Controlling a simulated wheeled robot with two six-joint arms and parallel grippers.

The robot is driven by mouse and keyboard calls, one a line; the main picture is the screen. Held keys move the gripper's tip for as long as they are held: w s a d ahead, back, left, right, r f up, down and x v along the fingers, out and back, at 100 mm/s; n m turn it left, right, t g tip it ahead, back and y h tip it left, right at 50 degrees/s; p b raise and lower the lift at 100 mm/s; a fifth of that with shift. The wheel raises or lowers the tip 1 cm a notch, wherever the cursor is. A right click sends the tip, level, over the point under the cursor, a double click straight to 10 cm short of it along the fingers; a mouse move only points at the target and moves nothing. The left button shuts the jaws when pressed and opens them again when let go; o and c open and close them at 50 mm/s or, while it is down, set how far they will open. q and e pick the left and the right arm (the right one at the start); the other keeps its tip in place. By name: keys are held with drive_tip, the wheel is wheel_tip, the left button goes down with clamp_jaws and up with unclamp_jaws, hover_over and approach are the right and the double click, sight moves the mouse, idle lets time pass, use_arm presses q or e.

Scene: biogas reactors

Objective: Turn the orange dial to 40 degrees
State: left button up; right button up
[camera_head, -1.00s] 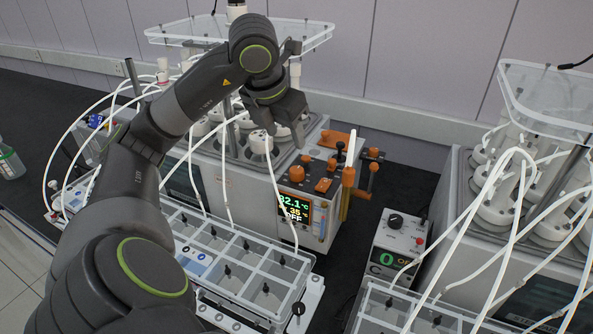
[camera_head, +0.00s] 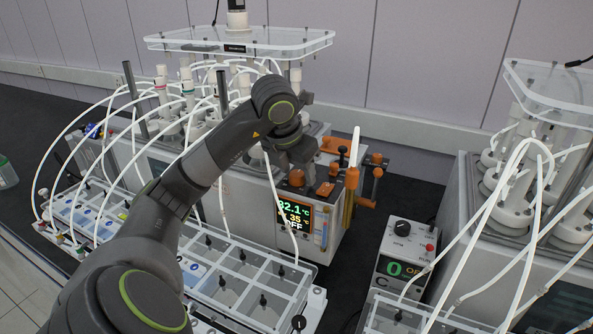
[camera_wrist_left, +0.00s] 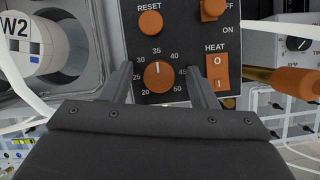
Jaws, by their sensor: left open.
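The orange dial (camera_wrist_left: 158,76) shows between my left gripper's fingers in the wrist view. Its white mark points up at 35 on the printed scale, with 40 to the right of it. My left gripper (camera_wrist_left: 158,72) is open, one finger on each side of the dial, with a gap showing on both sides. In the head view my left gripper (camera_head: 300,168) is over the dial's corner of the control panel, and the orange dial (camera_head: 297,179) shows partly below it. My right gripper is not in view.
An orange RESET button (camera_wrist_left: 150,24) and orange HEAT switch (camera_wrist_left: 216,72) are close to the dial. The display (camera_head: 295,215) reads 32.1 °C, 35 and OFF. White tubes (camera_head: 274,195) hang nearby. A grey control box (camera_head: 405,255) stands to the right.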

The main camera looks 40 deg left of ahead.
use_arm(q)
drive_tip(key=c, duration=1)
drive_tip(key=shift+o, duration=0.2)
drive_tip(key=shift+f+m+h+b, duration=0.15)
drive_tip(key=shift+m+h+b, duration=0.25)
drive_tip(key=shift+m+b, duration=0.75)
drive_tip(key=shift+a+m+h+b, duration=0.1)
drive_tip(key=shift+m+h+b, duration=0.2)
drive_tip(key=shift+m+b, duration=0.4)
drive_tip(key=shift+m+h+b, duration=0.5)
drive_tip(key=shift+m+b, duration=0.1)
drive_tip(key=shift+m, duration=0.55)
drive_tip(key=shift+r+m+h, duration=0.2)
drive_tip(key=shift+m+h, duration=0.3)
drive_tip(key=shift+m, duration=0.9)
drive_tip(key=o, duration=1)
drive_tip(key=shift+c, duration=0.2)
